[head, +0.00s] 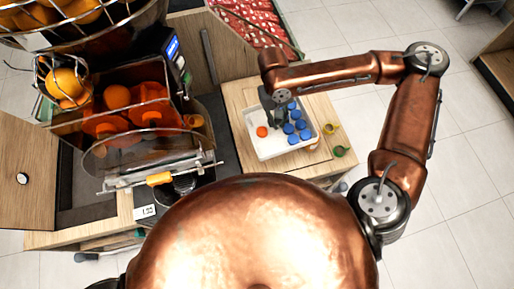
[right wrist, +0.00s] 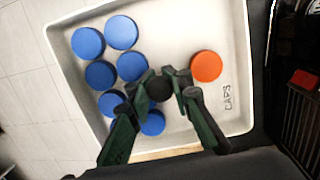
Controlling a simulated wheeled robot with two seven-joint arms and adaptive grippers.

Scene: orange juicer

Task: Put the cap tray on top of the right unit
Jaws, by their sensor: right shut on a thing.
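The cap tray (head: 290,151) is a shallow white tray with several blue caps (right wrist: 101,75) and one orange cap (right wrist: 206,66); "CAPS" is written on it in the right wrist view (right wrist: 226,98). In the head view it appears over the wooden top of the right unit (head: 236,92); I cannot tell whether it rests flat there. My right gripper (head: 273,104) reaches down into the tray and is shut on a dark round knob (right wrist: 159,89) near its middle. The fingers hide part of the tray and some caps. My left gripper is out of view.
The juicer with its oranges (head: 116,96) and clear front cover stands to the left. A red patterned bin (head: 252,22) lies behind the unit. A small yellow item (head: 331,128) and a green item (head: 341,151) lie right of the tray. Tiled floor is open at the right.

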